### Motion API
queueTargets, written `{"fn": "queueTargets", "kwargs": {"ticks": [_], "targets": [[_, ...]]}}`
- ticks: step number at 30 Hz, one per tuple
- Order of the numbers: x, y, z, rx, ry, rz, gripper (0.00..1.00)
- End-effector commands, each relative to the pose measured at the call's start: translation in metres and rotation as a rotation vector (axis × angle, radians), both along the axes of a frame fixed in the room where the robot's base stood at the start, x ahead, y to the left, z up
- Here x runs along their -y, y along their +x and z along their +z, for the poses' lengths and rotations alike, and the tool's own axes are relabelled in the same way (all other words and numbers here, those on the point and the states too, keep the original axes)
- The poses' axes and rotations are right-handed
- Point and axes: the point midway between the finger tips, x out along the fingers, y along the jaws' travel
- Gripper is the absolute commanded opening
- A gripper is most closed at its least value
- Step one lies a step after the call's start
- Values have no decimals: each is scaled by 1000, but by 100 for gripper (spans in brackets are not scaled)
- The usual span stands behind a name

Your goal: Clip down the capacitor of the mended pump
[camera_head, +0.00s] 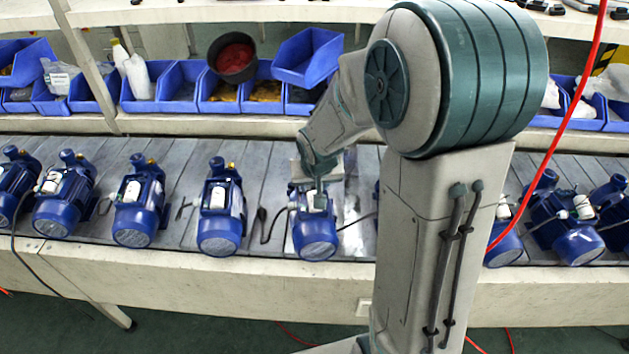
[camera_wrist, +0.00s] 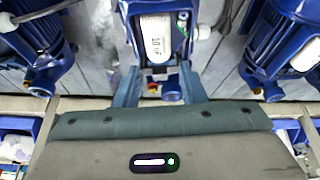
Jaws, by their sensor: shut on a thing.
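The pump (camera_head: 314,235) under my gripper is blue, with an open box on its top. It also shows at the top of the wrist view (camera_wrist: 181,15). The capacitor (camera_wrist: 157,40), a white cylinder with printed marks, lies in that box. My gripper (camera_wrist: 160,68) has a finger on each side of the capacitor's near end and is shut on it. The fingertips are partly hidden at the box edge. In the head view my gripper (camera_head: 318,188) comes down over the pump's top. I cannot tell whether the capacitor is fully seated.
Several similar blue pumps stand along the line, such as the left neighbour (camera_head: 220,225). Blue bins (camera_head: 180,90) and a dark bucket (camera_head: 232,62) with red contents are on the shelf behind. A red hose (camera_head: 560,130) hangs at the right.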

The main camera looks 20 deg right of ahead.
Motion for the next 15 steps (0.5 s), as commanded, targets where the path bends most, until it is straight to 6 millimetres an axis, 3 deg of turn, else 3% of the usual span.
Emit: {"fn": "queueTargets", "kwargs": {"ticks": [6, 15], "targets": [[1, 0, -24, 0, -1, -1, 16], [2, 0, -28, 0, -1, -4, 16]]}}
